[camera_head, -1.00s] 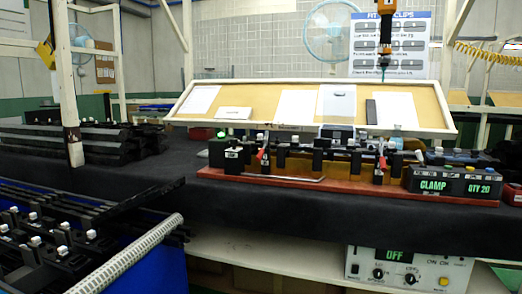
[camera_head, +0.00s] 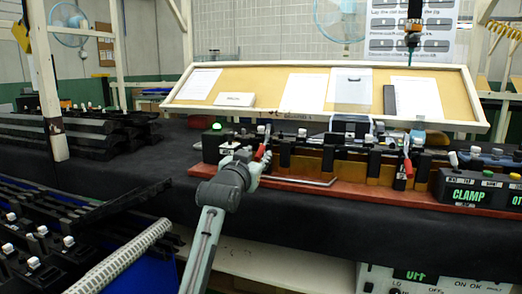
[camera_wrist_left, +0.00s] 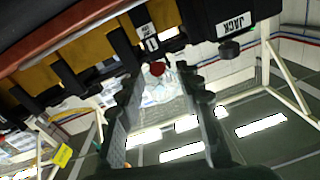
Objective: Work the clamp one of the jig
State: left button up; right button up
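The jig is a long reddish-brown base (camera_head: 385,194) with black blocks and amber parts, on the dark bench. Two clamps with red handles stand on it: the left clamp (camera_head: 262,151) and the right clamp (camera_head: 408,167). My left gripper (camera_head: 257,168) is at the left clamp, just in front of and below its red handle. In the left wrist view, my left gripper (camera_wrist_left: 158,84) has its two dark fingers spread. A red handle tip (camera_wrist_left: 157,68) shows between them, not visibly touched. My right gripper is out of view.
A black box (camera_head: 470,191) at the jig's right end shows "CLAMP" in green. A green lamp (camera_head: 217,126) glows at the left end. A sloped board with papers (camera_head: 250,83) stands behind. Dark trim racks (camera_head: 75,125) lie left; a rack with a pale ribbed tube (camera_head: 120,258) is nearer.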

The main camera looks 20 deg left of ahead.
aim_at(259, 153)
pick_arm(q)
jog(key=w, duration=0.3)
jog(key=shift+w, duration=0.35)
jog(key=shift+w+a, duration=0.1)
jog(key=shift+w, duration=0.25)
jog(key=shift+c, duration=1.9)
grip_shut()
jog(key=shift+f, duration=0.1)
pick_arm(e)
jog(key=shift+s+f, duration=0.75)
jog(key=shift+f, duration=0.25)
